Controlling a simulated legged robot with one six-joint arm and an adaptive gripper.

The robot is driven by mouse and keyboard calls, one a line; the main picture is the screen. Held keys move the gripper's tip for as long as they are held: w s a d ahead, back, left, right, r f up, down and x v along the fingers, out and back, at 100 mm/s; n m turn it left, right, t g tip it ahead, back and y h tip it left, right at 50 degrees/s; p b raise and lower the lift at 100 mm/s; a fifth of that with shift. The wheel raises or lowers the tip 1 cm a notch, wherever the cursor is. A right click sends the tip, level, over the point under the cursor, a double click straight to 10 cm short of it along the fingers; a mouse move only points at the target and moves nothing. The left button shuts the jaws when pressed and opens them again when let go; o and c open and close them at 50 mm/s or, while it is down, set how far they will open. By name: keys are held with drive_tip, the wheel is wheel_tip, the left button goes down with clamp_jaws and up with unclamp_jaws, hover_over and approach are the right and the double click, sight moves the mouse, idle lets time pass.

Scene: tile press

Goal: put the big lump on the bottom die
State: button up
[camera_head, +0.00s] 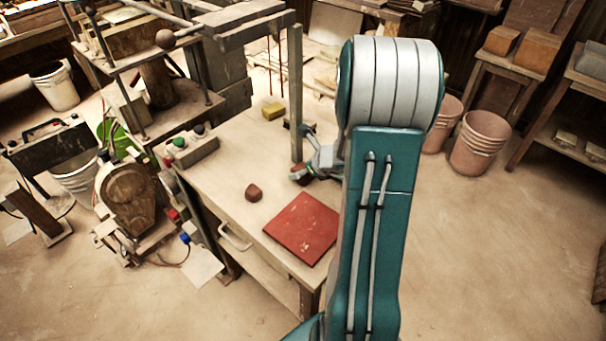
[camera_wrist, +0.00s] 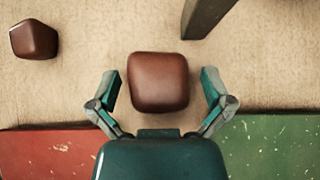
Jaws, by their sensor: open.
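Two brown lumps lie on the pale worktable. In the wrist view, the larger-looking lump (camera_wrist: 159,82) sits between my gripper's (camera_wrist: 160,76) spread fingers, with a gap on each side. The smaller-looking lump (camera_wrist: 34,39) is at the upper left. In the head view, my gripper (camera_head: 303,157) is low over the table, left of my arm, and partly covers the lump (camera_head: 298,177) at its fingers. The other lump (camera_head: 254,192) lies apart to the left. The press (camera_head: 155,80) stands at the upper left. I cannot pick out its bottom die.
A red square (camera_head: 302,228) lies at the table's near edge. A green square (camera_wrist: 275,145) shows only in the wrist view. A wooden post (camera_head: 295,95) rises just behind my gripper. A button box (camera_head: 192,147) and a yellow block (camera_head: 273,111) are also on the table.

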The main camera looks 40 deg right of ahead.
drive_tip(key=c, duration=1.1)
drive_tip(key=shift+c, duration=0.2)
drive_tip(key=shift+r, duration=0.3)
drive_tip(key=r, duration=0.3)
drive_tip(key=shift+s, duration=0.2)
drive_tip(key=s+a+r, duration=0.7)
drive_tip(key=s+r, duration=0.2)
drive_tip(key=s, duration=0.2)
drive_tip(key=shift+s+a+r, duration=0.15)
drive_tip(key=shift+s+r, duration=0.1)
drive_tip(key=shift+s, duration=0.1)
